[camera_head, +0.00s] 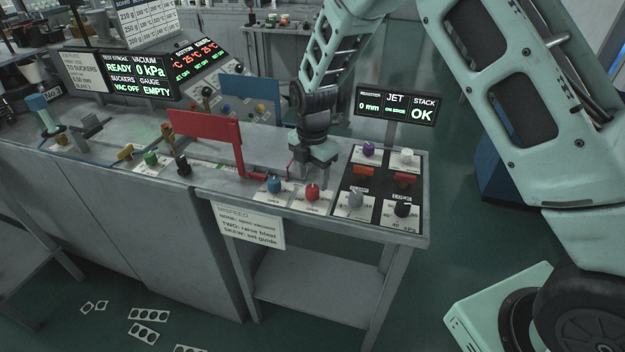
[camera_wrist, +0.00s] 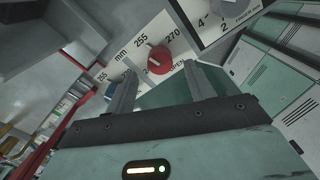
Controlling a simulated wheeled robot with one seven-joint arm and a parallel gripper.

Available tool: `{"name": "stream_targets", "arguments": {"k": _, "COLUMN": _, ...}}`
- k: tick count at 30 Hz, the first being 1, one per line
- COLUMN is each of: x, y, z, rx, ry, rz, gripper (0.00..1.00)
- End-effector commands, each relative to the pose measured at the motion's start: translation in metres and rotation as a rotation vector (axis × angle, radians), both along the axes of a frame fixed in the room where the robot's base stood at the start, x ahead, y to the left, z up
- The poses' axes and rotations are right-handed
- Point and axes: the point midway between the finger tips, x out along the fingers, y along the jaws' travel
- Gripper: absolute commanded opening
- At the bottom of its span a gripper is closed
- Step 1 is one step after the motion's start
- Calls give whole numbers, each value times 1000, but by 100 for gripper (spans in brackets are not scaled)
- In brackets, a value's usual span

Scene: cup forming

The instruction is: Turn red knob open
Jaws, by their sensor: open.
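The red knob (camera_head: 312,191) stands on a white labelled plate near the front edge of the side table, between a blue knob and a grey knob. In the wrist view the red knob (camera_wrist: 159,59) shows ahead of the fingers, with a white pointer mark, the numbers 255 and 270 and part of the word "OPEN" around it. My gripper (camera_wrist: 162,84) is open and empty, its two fingers apart, with the knob lying beyond the gap between them. In the head view my gripper (camera_head: 314,157) hangs above and behind the red knob; its fingertips are hard to make out there.
A blue knob (camera_head: 274,184) sits close on the left. A grey knob (camera_head: 355,198) and a black knob (camera_head: 402,208) are on the right, with a purple knob (camera_head: 369,149) behind. A red panel (camera_head: 205,128) stands left. A display (camera_head: 395,105) reads "STACK OK".

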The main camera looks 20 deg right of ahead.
Motion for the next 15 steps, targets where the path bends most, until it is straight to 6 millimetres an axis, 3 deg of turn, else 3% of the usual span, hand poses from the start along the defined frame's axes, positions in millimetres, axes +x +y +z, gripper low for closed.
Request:
{"name": "stream_targets", "arguments": {"k": 6, "x": 0, "y": 0, "z": -27, "rx": -1, "ry": 2, "rz": 1, "gripper": 54}}
{"name": "stream_targets", "arguments": {"k": 15, "x": 0, "y": 0, "z": -36, "rx": 0, "ry": -1, "rz": 1, "gripper": 54}}
